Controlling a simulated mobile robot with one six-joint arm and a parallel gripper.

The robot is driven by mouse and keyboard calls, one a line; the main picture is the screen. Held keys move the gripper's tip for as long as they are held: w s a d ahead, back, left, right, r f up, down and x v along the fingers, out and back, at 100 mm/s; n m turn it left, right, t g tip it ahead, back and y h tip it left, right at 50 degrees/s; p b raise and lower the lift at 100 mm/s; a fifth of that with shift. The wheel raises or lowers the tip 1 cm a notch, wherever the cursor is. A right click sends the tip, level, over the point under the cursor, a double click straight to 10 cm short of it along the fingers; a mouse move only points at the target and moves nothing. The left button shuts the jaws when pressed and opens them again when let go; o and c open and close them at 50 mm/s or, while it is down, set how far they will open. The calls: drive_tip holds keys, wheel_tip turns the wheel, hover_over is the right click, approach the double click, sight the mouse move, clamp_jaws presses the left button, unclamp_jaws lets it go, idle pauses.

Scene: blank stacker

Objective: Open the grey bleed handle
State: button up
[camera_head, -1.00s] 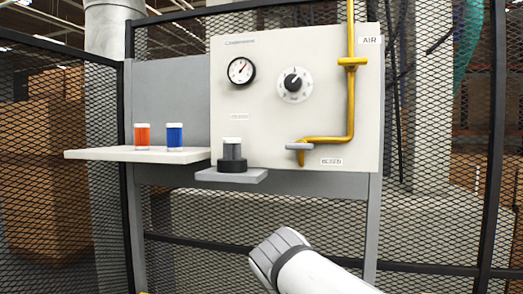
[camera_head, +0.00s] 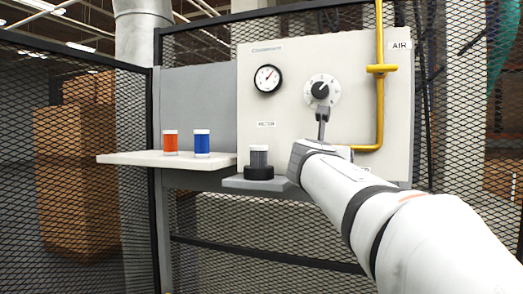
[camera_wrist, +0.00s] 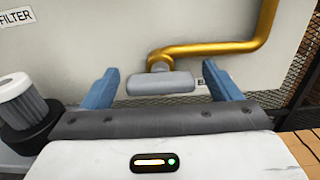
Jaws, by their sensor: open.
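The grey bleed handle (camera_wrist: 160,83) is a short horizontal bar at the lower end of the yellow pipe (camera_wrist: 215,48) in the wrist view. My gripper (camera_wrist: 160,82) is open, with its two blue fingers apart to the left and right of the handle. The handle appears between the fingers with a gap on each side. I cannot tell whether the fingertips reach its depth. In the head view my gripper (camera_head: 323,115) is in front of the panel below the dial, and my arm hides the handle area.
A pressure gauge (camera_head: 267,78) and a black-and-white dial (camera_head: 321,90) are on the panel (camera_head: 295,60). A grey filter (camera_head: 259,158) stands in a black holder on a small ledge left of my gripper. Orange (camera_head: 170,142) and blue (camera_head: 202,143) canisters stand on a shelf (camera_head: 130,158).

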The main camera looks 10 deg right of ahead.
drive_tip(key=shift+x, duration=1.05)
drive_tip(key=c, duration=1)
